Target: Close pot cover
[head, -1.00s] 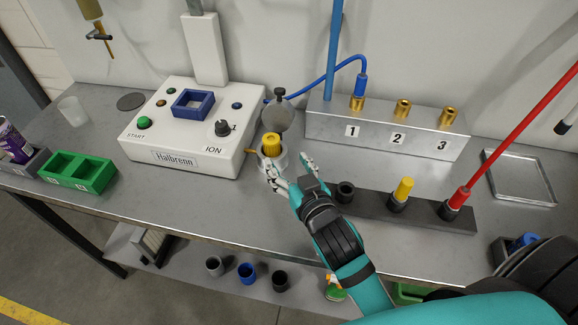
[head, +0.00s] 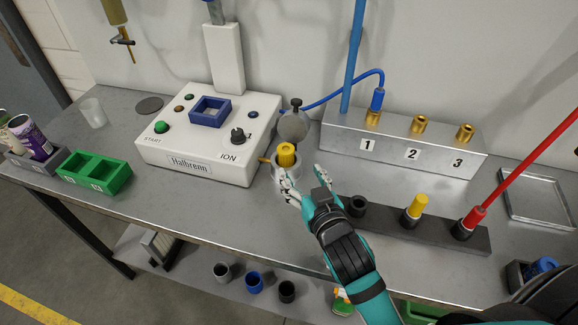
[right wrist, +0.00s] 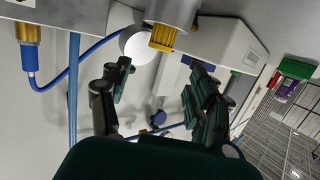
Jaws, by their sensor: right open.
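The pot (head: 286,183) is a small grey metal cup on the table, just right of the white machine. A ribbed yellow cylinder (head: 287,154) stands in it and sticks out above the rim. The pot's cover (head: 293,127), a round grey disc with a black knob, stands raised behind the pot. My right gripper (head: 303,183) is open and empty at the front right of the pot; contact cannot be told. In the right wrist view the cover (right wrist: 138,43) and the yellow cylinder (right wrist: 162,37) lie beyond the spread fingers (right wrist: 158,82). My left gripper is not in view.
The white machine (head: 208,160) stands left of the pot. A dark rack (head: 385,222) with yellow and red plugs lies to the right. A numbered metal block (head: 390,147) stands behind, with a blue hose nearby. The table front is clear left of my arm.

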